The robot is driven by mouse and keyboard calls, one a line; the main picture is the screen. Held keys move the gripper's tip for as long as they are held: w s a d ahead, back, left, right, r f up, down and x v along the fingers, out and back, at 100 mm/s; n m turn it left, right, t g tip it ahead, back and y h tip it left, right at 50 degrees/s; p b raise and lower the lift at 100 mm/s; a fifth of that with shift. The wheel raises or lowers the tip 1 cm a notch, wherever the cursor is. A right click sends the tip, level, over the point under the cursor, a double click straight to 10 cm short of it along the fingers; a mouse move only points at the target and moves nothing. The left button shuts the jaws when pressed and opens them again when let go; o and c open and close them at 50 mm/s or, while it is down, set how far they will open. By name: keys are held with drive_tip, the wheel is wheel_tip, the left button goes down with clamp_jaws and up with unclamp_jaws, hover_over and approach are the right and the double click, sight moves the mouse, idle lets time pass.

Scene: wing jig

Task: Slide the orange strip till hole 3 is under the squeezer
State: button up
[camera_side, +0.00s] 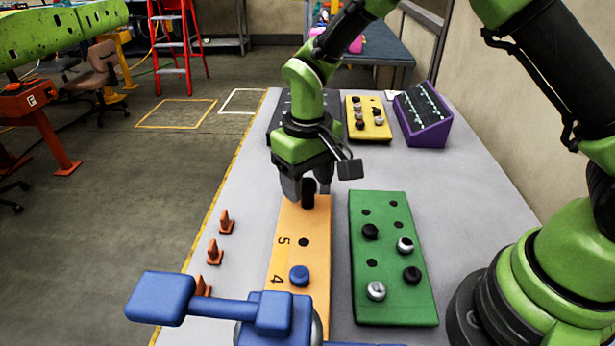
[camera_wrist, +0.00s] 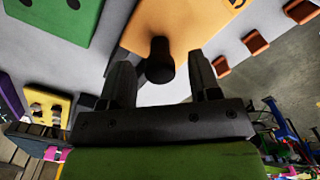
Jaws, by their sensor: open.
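The orange strip (camera_side: 317,255) lies lengthwise on the table, with numbers 5 and 4 printed along its left side. The hole beside 5 is dark and open; a blue round plug (camera_side: 299,275) sits beside 4. A black upright knob (camera_side: 308,194) stands at the strip's far end. The blue squeezer (camera_side: 275,318) covers the strip's near part, so hole 3 is hidden. My gripper (camera_side: 308,188) is open at the knob. In the wrist view the knob (camera_wrist: 160,60) shows between the spread fingers; I cannot tell whether either touches it.
A green board (camera_side: 390,295) with black and silver knobs lies close to the strip's right. Several small orange clips (camera_side: 214,252) stand to its left. A yellow block (camera_side: 368,130) and a purple angled box (camera_side: 424,115) stand at the back.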

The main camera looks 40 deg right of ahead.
clamp_jaws()
drive_tip(key=s+a, duration=0.4)
drive_tip(key=shift+s+a, duration=0.3)
drive_tip(key=shift+a, duration=0.05)
unclamp_jaws()
drive_tip(key=shift+r, duration=0.1)
wheel_tip(320, 180, up, 10)
idle(0.3)
